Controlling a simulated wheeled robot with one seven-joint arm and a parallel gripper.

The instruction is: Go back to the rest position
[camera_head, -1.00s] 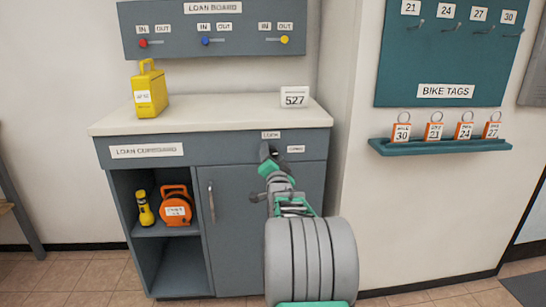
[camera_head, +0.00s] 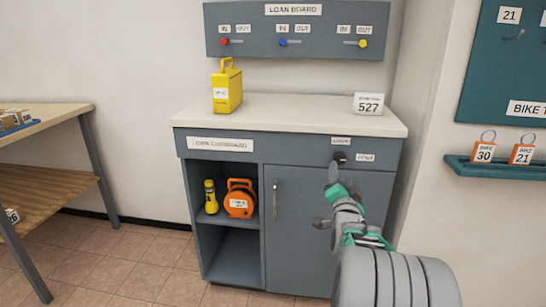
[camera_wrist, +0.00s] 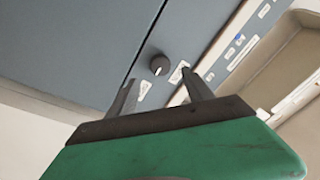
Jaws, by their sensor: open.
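My gripper (camera_head: 334,172) is in front of the upper right part of the grey loan cupboard (camera_head: 310,185). In the wrist view its two fingers (camera_wrist: 158,90) are apart, with nothing between them. A dark round knob (camera_wrist: 159,65) with a white mark sits on the cupboard front just beyond the fingertips. The same knob (camera_head: 340,157) shows in the head view just above the gripper, between two small labels. The fingers look clear of the knob. The cupboard door (camera_head: 295,215) is shut.
A yellow case (camera_head: 227,90) and a 527 sign (camera_head: 369,104) stand on the cupboard top. A yellow torch (camera_head: 210,196) and an orange reel (camera_head: 240,198) sit on its open shelf. A wooden table (camera_head: 60,115) stands left. A tag shelf (camera_head: 500,167) is right. Floor between is clear.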

